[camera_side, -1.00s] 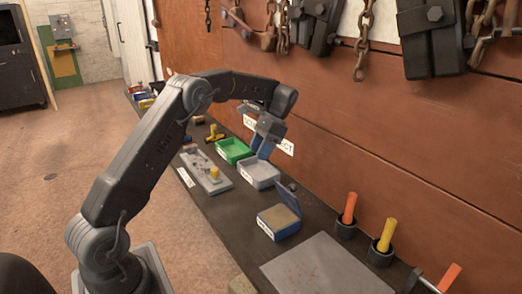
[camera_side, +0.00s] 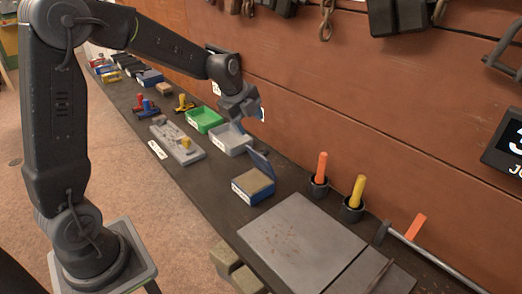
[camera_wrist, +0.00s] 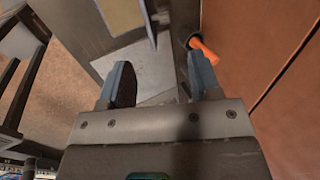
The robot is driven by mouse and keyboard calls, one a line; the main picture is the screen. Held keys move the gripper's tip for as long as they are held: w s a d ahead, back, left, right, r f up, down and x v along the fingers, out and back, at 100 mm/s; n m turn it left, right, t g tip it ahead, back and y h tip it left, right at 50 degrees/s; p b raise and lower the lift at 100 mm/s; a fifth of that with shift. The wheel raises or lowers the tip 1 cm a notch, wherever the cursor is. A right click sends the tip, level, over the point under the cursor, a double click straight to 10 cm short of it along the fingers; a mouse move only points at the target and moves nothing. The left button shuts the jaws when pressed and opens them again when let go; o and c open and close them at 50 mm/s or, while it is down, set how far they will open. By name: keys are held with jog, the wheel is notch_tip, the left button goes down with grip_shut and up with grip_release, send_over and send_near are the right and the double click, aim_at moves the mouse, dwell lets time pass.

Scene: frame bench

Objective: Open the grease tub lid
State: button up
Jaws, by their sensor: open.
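The grease tub (camera_side: 247,192) is a small blue box with a tan top surface inside, on the dark bench. Its blue lid (camera_side: 261,164) stands up, tilted open at the back edge. In the wrist view the tub (camera_wrist: 122,14) is at the top, partly cut off, with the lid (camera_wrist: 150,22) seen edge-on. My gripper (camera_side: 243,122) is above and behind the tub, over the grey-white bin, apart from the lid. In the wrist view my gripper (camera_wrist: 160,82) has its two blue fingers apart with nothing between them.
A grey-white bin (camera_side: 231,143) and a green bin (camera_side: 204,120) stand beyond the tub. Orange (camera_side: 320,170) and yellow (camera_side: 357,190) handles stand in dark cups to its right. A flat grey plate (camera_side: 300,240) lies in front. A wooden wall borders the bench.

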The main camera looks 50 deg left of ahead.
aim_at(261, 150)
jog(key=x, duration=1.3)
jog(key=shift+s, duration=0.1)
grip_shut()
jog(key=c, duration=1)
grip_release()
jog(key=shift+w+r, duration=0.15)
jog(key=shift+w, duration=0.9)
jog(key=o, duration=1)
jog(key=shift+s, duration=0.1)
jog(key=v, duration=1.3)
jog(key=shift+r, duration=0.35)
jog(key=shift+s, duration=0.1)
